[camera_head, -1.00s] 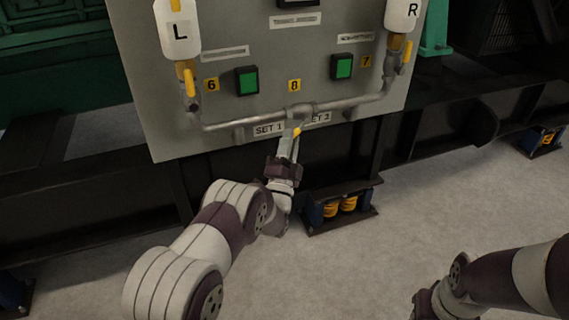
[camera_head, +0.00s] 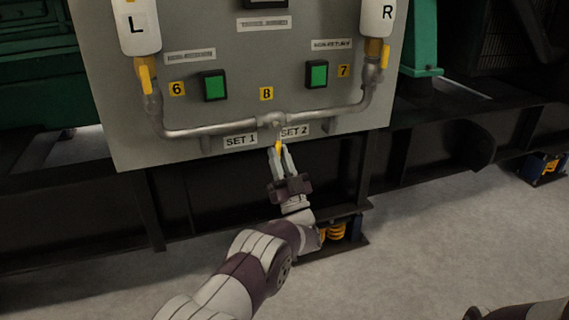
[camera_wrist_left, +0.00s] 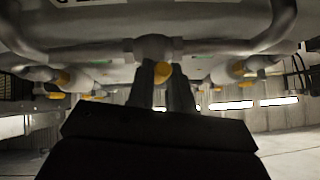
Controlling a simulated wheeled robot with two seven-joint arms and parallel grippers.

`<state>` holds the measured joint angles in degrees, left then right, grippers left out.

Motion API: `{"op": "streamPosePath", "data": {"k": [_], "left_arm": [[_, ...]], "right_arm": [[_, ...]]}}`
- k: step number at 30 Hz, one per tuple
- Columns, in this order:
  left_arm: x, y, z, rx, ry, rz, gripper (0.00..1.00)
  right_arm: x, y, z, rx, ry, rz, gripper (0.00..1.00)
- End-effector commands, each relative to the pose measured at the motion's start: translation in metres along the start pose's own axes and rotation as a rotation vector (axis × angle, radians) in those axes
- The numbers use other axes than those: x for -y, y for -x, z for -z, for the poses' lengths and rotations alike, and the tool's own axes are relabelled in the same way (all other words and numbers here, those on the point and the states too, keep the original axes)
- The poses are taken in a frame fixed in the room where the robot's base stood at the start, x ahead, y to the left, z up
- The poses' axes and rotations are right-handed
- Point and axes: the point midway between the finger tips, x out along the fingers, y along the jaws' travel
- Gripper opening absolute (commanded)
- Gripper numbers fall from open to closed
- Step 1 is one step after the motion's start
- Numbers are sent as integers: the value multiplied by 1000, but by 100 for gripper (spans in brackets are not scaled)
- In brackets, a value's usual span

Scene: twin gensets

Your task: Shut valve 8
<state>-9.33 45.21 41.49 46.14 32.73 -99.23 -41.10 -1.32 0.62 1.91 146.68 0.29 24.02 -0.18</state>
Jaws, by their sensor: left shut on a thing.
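Valve 8 sits at the middle of the grey pipe, below the yellow label 8 (camera_head: 266,93). Its yellow handle (camera_head: 278,146) hangs under the pipe's centre fitting (camera_head: 272,120). My left gripper (camera_head: 279,152) reaches up from below and is shut on this handle. In the left wrist view the yellow handle (camera_wrist_left: 162,70) shows between the two fingers (camera_wrist_left: 163,84), just below the pipe fitting (camera_wrist_left: 153,47). Most of the handle is hidden by the fingers. The right gripper is out of view; only a bit of my right arm shows at the lower right.
Valve 6's yellow handle (camera_head: 146,78) is under bottle L (camera_head: 138,27). Valve 7's yellow handle (camera_head: 385,55) is under bottle R (camera_head: 378,18). Two green buttons (camera_head: 214,85) (camera_head: 317,74) sit on the grey panel (camera_head: 240,60). A dark steel frame (camera_head: 220,205) runs below it.

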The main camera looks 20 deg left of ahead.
Motion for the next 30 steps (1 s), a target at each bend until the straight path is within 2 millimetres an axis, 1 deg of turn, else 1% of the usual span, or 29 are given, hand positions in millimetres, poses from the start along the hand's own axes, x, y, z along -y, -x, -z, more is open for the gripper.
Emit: {"op": "streamPosePath", "data": {"k": [1, 6, 23, 24, 25, 26, 30], "left_arm": [[0, 2, -2, 6, 12, 11, 0], [2, 0, -2, 16, 47, 47, 0], [3, -2, -1, 21, 66, 65, 0], [3, -2, -1, 21, 66, 65, 30], [3, -2, -1, 20, 66, 65, 40], [3, -2, -1, 20, 66, 65, 42], [3, -1, -1, 20, 66, 65, 42]], "right_arm": [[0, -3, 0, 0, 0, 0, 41], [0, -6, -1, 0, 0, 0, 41], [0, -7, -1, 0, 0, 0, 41], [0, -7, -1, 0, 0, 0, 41], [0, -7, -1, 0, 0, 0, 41], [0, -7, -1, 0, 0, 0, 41], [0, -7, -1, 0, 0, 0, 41]]}}
